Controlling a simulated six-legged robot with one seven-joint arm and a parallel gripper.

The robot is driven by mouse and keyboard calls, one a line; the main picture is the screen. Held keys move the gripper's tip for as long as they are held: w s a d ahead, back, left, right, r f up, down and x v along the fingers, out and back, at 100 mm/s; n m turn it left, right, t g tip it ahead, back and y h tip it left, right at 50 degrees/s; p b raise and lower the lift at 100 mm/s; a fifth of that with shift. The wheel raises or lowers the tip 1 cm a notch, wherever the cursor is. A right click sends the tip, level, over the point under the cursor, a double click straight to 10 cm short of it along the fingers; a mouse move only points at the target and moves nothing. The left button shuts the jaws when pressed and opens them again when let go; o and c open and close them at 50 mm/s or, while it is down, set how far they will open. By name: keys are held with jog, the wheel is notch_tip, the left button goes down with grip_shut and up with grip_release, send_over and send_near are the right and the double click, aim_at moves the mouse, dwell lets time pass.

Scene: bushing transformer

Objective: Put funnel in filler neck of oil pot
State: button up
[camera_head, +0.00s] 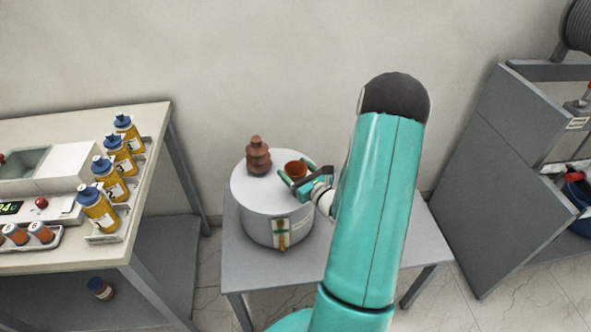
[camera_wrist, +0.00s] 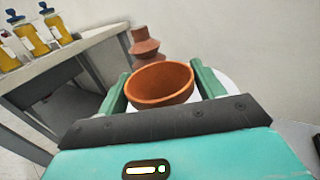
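The oil pot (camera_head: 265,215) is a light grey cylinder with a brown ribbed bushing (camera_head: 257,157) on its lid. The funnel (camera_head: 295,170) is an orange-brown cup over the right part of the lid. In the wrist view, the funnel (camera_wrist: 160,84) sits upright between the green fingers of my gripper (camera_wrist: 160,90), one on each side and close against it. My gripper (camera_head: 298,176) appears shut on the funnel in the head view. The funnel's lower end and the filler neck are hidden, so I cannot tell whether the funnel is in the neck.
The pot stands on a small grey table (camera_head: 400,240). A bench (camera_head: 150,115) at left holds several yellow bottles with blue caps (camera_head: 98,208). A grey cabinet (camera_head: 490,150) stands at right. The wall is close behind. Bare table top lies right of the pot.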

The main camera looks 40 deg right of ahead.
jog(key=shift+o, duration=0.7)
jog(key=shift+r, duration=0.25)
jog(key=s+a, duration=0.1)
jog(key=s, duration=1.1)
jog(key=w+a+r+n+g+y, duration=0.1)
jog(key=a+r+n+g+y, duration=0.3)
jog(key=a+n, duration=0.4)
jog(key=w+a+r+n+g+y, duration=0.1)
jog(key=a+r+n+g+y, duration=0.3)
jog(key=a, duration=0.5)
jog(key=w+a+r+n+g+y, duration=0.1)
jog(key=a+r+n+g+y, duration=0.3)
jog(key=a+n, duration=0.45)
jog(key=s+a+r+n+g+h, duration=0.2)
jog(key=s+a+n+g+h, duration=0.3)
jog(key=n, duration=0.4)
notch_tip(320, 180, up, 9)
jog(key=s+n+t+h, duration=0.2)
jog(key=n+t+h, duration=0.2)
jog(key=n, duration=0.3)
jog(key=shift+s+d+f+t+h, duration=0.15)
jog(key=shift+s+t+h, duration=0.2)
jog(key=shift+h, duration=0.55)
